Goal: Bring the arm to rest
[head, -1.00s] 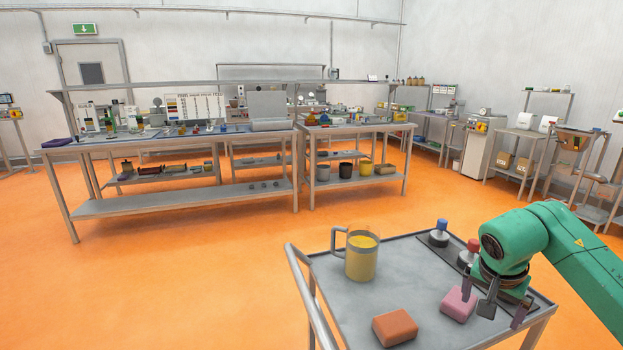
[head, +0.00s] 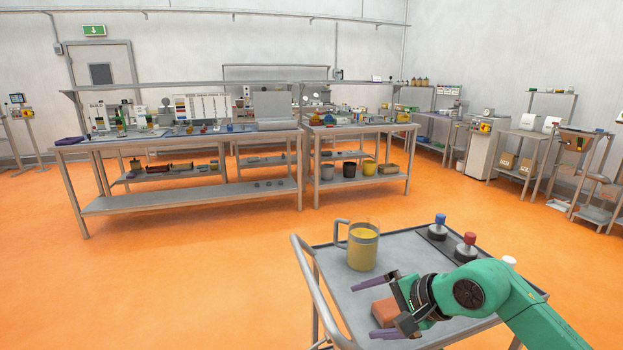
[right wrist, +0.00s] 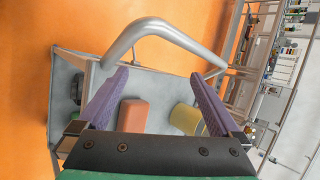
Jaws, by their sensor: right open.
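My right gripper (head: 366,309) is open and empty over the front left part of the grey cart (head: 405,259), its purple fingers pointing left. It also shows in the right wrist view (right wrist: 160,86), with the fingers spread wide and nothing held. An orange-red block (head: 384,312) lies on the cart, partly behind the gripper; in the right wrist view the block (right wrist: 133,115) shows between the fingers but beyond them. My left gripper is not in view.
A jug of yellow liquid (head: 363,252) stands on the cart behind the gripper. Blue-topped (head: 440,222) and red-topped (head: 467,246) screw pieces stand at the back. The cart's handle (head: 315,285) is on the left. Workbenches (head: 190,198) stand farther off across open orange floor.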

